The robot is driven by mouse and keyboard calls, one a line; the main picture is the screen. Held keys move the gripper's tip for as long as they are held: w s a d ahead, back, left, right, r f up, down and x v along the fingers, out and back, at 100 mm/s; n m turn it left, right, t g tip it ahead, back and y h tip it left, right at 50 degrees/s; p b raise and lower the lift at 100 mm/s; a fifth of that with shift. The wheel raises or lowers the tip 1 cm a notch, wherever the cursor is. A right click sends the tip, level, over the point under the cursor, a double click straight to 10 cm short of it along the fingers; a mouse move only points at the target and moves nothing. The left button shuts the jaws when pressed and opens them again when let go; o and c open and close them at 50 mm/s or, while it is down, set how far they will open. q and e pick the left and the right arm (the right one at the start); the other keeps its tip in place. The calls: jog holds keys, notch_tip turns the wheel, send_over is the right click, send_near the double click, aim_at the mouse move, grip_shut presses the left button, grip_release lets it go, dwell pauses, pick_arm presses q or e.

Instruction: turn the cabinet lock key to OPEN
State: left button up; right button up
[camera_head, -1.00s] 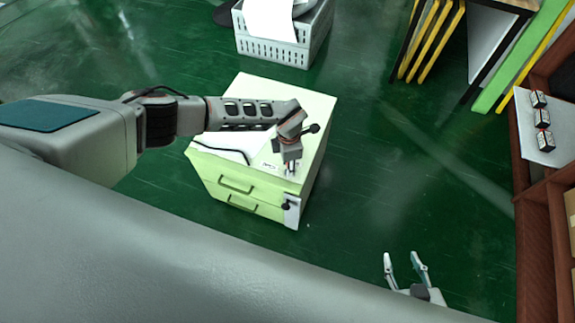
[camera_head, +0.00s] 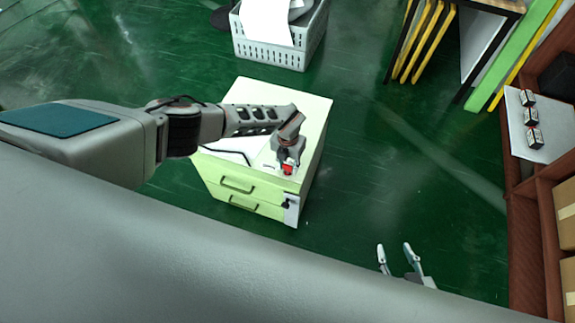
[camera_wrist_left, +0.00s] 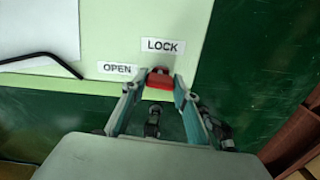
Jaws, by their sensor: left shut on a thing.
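The pale green cabinet (camera_head: 312,112) stands on the floor in the head view. My left gripper (camera_head: 287,162) points down at the cabinet's front right top corner. It is shut on a red key (camera_wrist_left: 160,77), which shows between its fingertips in the left wrist view. The LOCK label (camera_wrist_left: 163,45) is just above the key in that view, and the OPEN label (camera_wrist_left: 117,68) is to its left. The key's lower part is hidden by the gripper. My right gripper (camera_head: 396,257) is open and empty, low in the head view, away from the cabinet.
White paper and a black bent rod (camera_wrist_left: 52,58) lie on the cabinet top. A lock plate (camera_head: 292,210) with a dark knob is on the cabinet front. A grey basket (camera_head: 270,52) stands behind. A shelf with small boxes (camera_head: 531,117) is at right. The green floor between is clear.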

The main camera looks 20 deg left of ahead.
aim_at(288, 166)
pick_arm(q)
jog(key=shift+n, duration=0.7)
jog(key=o, duration=1.1)
jog(key=shift+w, duration=0.1)
jog(key=shift+r, duration=0.45)
notch_tip(288, 166, up, 11)
jog(key=shift+r, duration=0.1)
